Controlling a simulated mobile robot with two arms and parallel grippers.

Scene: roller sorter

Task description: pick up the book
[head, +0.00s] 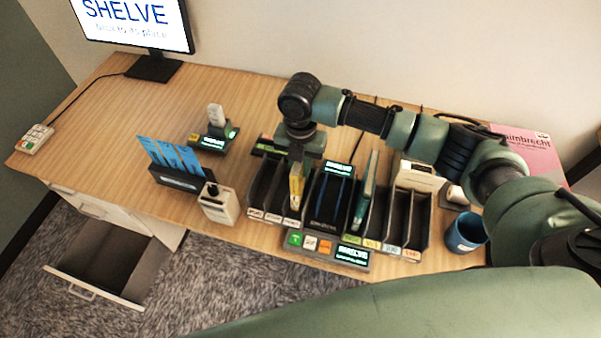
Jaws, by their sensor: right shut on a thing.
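My right gripper (298,166) points down over the left part of the roller sorter (432,236) and is shut on a thin yellow book (296,190). The book stands upright, spine edge toward me, with its lower part down between the sorter's dividers. I cannot tell whether it touches the slot floor. A teal book (367,188) stands in a slot further right. A pink book (535,150) lies flat at the table's right, partly behind my arm. My left gripper is not in view.
A control panel (326,249) with lit buttons fronts the sorter. A card holder (178,178), a white device (219,205) and a handset on a dock (214,137) stand left. A blue mug (465,233) stands right. A drawer (108,262) is open. The desk's left is mostly clear.

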